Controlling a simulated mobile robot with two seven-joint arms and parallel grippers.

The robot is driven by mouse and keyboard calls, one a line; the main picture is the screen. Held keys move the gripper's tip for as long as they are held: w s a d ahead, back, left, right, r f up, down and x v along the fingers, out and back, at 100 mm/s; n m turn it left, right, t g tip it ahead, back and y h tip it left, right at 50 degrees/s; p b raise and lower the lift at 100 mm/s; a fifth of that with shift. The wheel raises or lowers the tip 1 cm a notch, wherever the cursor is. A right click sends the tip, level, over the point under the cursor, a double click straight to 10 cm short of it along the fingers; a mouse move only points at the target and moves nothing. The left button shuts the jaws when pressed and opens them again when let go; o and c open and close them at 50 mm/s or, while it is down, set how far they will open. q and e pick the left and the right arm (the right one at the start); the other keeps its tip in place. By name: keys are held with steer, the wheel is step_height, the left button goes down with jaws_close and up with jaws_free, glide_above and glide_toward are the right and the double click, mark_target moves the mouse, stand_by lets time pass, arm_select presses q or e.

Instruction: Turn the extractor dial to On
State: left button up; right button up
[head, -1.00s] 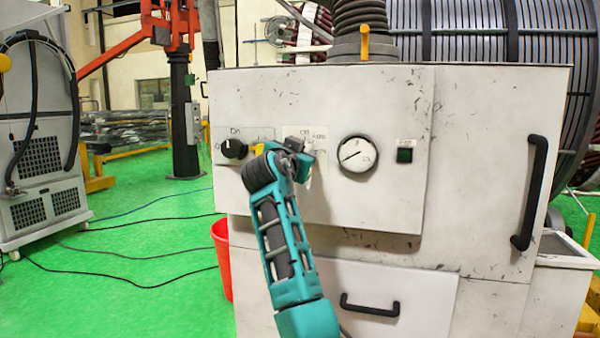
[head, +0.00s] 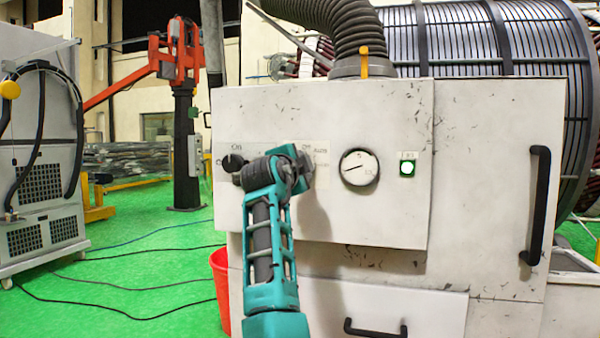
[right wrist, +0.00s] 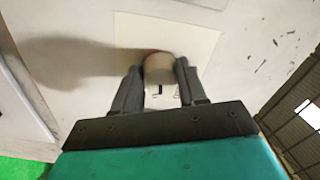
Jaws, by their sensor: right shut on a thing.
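My right gripper (right wrist: 159,84) is shut on a small pale dial (right wrist: 158,66) on the white front panel, seen in the right wrist view. The dial sits on a lighter label plate (right wrist: 196,44), and a short dark mark shows below it between the fingers. In the head view my right arm hides this dial, but part of its label (head: 318,150) shows, with small lettering. A black dial (head: 233,162) with "On" printed above it sits to the left, partly behind my arm. I cannot tell the held dial's exact pointer position. My left gripper is out of view.
A round gauge (head: 359,168) and a lit green lamp (head: 407,169) sit to the right on the machine panel. A black handle (head: 535,205) is further right and a drawer handle (head: 375,328) is below. A red bucket (head: 220,285) stands at lower left.

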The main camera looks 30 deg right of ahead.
steer(key=shift+m, duration=0.7)
steer(key=o, duration=1.1)
steer(key=shift+c, duration=0.2)
steer(key=shift+a, duration=0.1)
steer(key=v, duration=1.3)
steer(key=shift+b, duration=0.45)
